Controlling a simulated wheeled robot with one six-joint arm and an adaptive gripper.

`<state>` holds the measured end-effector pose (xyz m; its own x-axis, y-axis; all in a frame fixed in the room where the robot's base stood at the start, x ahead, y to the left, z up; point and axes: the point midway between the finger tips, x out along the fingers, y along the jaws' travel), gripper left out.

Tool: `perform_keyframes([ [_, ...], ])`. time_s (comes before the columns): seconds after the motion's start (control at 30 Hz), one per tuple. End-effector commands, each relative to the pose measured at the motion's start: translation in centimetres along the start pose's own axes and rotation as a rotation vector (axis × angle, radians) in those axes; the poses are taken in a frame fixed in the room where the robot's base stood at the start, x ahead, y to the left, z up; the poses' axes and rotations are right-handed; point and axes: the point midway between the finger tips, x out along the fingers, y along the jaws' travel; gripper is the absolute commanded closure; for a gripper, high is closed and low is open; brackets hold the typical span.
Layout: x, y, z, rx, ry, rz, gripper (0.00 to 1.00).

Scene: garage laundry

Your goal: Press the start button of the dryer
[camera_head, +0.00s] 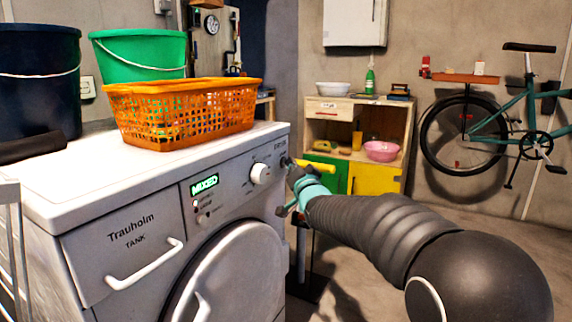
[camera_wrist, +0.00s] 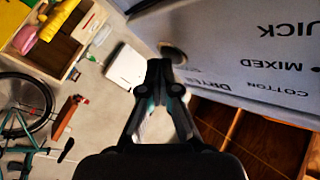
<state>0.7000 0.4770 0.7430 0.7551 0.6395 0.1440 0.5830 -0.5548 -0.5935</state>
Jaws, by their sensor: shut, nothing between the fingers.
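The dryer (camera_head: 150,215) is a white front-loader with a green display (camera_head: 204,185) reading "MIXED", a white knob (camera_head: 261,173) and small lights. In the wrist view its panel (camera_wrist: 245,45) fills the upper right, upside down, with printed words including "QUICK" and "DRYER". A round button (camera_wrist: 173,52) shows on that panel just beyond my fingertips. My gripper (camera_head: 288,163) is shut and empty at the right end of the control panel, and in the wrist view (camera_wrist: 161,66) its tips are close to the button. I cannot tell whether they touch it.
An orange basket (camera_head: 180,127), a green bucket (camera_head: 137,55) and a dark bucket (camera_head: 38,85) stand on the dryer. A wooden cabinet (camera_head: 343,113) and a bicycle (camera_head: 500,135) are behind to the right. Floor right of the dryer is partly free.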

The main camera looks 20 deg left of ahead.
Motion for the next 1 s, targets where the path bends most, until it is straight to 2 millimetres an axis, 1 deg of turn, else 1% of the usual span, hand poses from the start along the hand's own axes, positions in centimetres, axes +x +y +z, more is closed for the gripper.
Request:
perform_keyframes([
  [0.23,-0.2,0.1,-0.1,0.0,0.0,0.0,1.0],
  [0.53,-1.1,0.8,-0.8,0.0,0.001,0.0,1.0],
  [0.87,-1.2,0.9,-0.9,0.0,0.0,0.001,1.0],
  [1.0,-1.8,1.3,-1.3,-0.001,0.001,0.001,1.0],
])
